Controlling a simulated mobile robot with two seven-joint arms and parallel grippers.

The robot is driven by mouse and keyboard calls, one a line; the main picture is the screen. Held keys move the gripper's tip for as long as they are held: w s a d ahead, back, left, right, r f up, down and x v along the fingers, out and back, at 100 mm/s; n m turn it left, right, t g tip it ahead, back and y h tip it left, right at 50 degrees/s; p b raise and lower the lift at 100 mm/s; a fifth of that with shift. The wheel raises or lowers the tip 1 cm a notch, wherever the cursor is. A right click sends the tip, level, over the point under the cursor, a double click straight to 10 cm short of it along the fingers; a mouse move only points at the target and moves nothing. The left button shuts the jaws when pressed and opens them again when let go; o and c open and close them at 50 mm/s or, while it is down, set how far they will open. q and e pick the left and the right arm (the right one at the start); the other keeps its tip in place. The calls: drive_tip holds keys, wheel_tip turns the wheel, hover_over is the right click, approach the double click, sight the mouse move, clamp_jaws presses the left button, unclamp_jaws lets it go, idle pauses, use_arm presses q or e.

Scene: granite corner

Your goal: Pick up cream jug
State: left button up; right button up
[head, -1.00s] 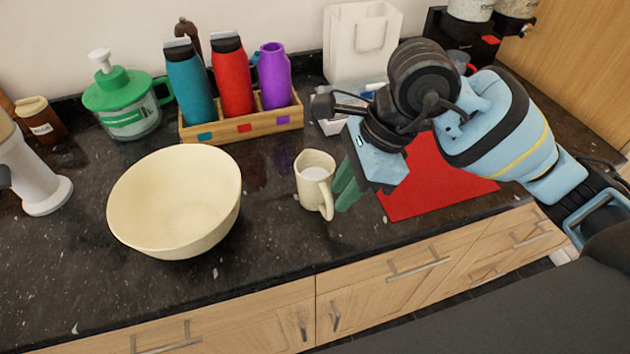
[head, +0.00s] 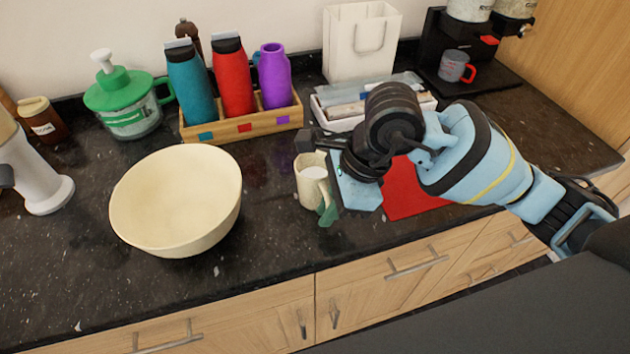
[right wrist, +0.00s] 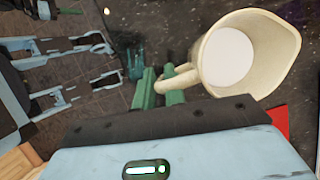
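The cream jug (head: 311,180) stands upright on the dark counter, with a pale filling inside and its handle toward the front right. It also shows in the right wrist view (right wrist: 245,55), with its handle at the green fingers. My right gripper (head: 326,205) is at the handle, its palm just right of the jug. In the right wrist view its green fingers (right wrist: 160,88) are close together on both sides of the lower handle, seemingly shut on it. The exact contact is partly hidden. My left gripper is not in view.
A cream bowl (head: 178,200) stands to the left. A wooden caddy (head: 240,127) with bottles is behind, and a white tray (head: 330,124) is behind the gripper. A red mat (head: 405,195) lies to the right. The counter in front of the jug is clear.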

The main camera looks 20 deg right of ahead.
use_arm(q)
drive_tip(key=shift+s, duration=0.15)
use_arm(e)
clamp_jaws()
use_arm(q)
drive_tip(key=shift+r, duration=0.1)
use_arm(e)
drive_tip(key=shift+r, duration=0.15)
